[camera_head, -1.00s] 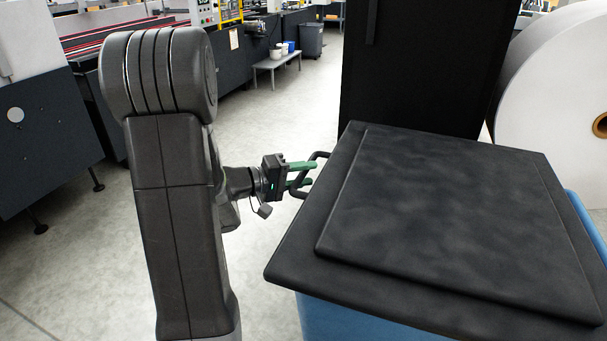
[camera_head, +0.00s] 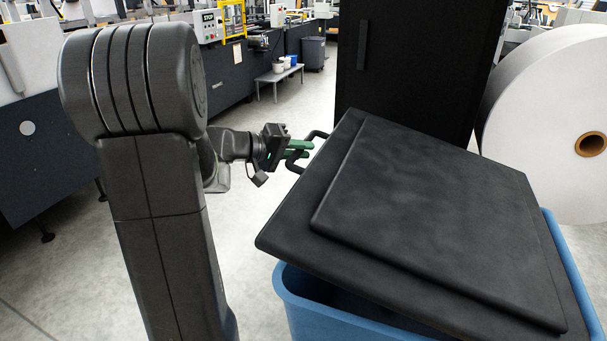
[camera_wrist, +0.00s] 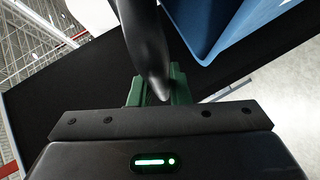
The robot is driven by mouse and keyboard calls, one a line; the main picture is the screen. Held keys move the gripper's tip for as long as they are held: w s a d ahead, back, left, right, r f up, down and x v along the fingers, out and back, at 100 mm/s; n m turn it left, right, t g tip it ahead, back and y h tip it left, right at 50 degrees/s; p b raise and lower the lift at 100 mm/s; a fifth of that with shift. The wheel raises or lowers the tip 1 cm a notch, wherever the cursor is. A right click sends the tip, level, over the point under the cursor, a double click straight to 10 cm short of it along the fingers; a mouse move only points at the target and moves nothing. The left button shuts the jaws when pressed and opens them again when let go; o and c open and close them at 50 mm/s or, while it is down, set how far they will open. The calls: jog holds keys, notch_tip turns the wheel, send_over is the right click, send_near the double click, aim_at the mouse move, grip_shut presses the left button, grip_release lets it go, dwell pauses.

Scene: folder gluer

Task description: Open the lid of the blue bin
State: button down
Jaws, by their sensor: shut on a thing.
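The blue bin (camera_head: 318,308) stands at the lower right in the head view, and its blue rim also shows in the wrist view (camera_wrist: 215,22). Its black lid (camera_head: 430,205) is tilted, with the left edge raised and a dark gap between lid and rim. A dark loop handle (camera_head: 314,137) sticks out from the lid's left edge. My gripper (camera_head: 300,150) has green fingers and is shut on this handle. In the wrist view the handle (camera_wrist: 146,50) passes between the green fingers (camera_wrist: 158,92). The bin's inside is mostly hidden by the lid.
A tall black cabinet (camera_head: 410,65) stands just behind the lid. A large white paper roll (camera_head: 545,110) stands at the right. A low grey bench (camera_head: 279,74) with small pails and machines are at the back. Open floor (camera_head: 250,215) lies left of the bin.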

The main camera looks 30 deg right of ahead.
jog(key=s+d+r+m+t+y+p, duration=0.1)
jog(key=s+d+r+p, duration=0.15)
jog(key=r, duration=0.55)
jog(key=s+d+r+m+y+p, duration=0.15)
jog(key=r+p, duration=0.25)
jog(key=r, duration=0.5)
jog(key=s+d+r+p, duration=0.3)
jog(key=s+d+r, duration=0.4)
jog(key=s+r, duration=0.2)
jog(key=s+d+r+t+p, duration=0.1)
jog(key=s+d+r+p, duration=0.3)
jog(key=r, duration=0.9)
jog(key=s+d, duration=0.3)
jog(key=s, duration=0.2)
jog(key=shift+s, duration=0.35)
jog(key=shift+y, duration=0.25)
jog(key=c, duration=1.4)
grip_release()
jog(key=shift+s+d, duration=0.1)
jog(key=shift+d, duration=0.1)
jog(key=shift+o, duration=0.2)
jog(key=shift+a, duration=0.1)
jog(key=shift+r, duration=0.1)
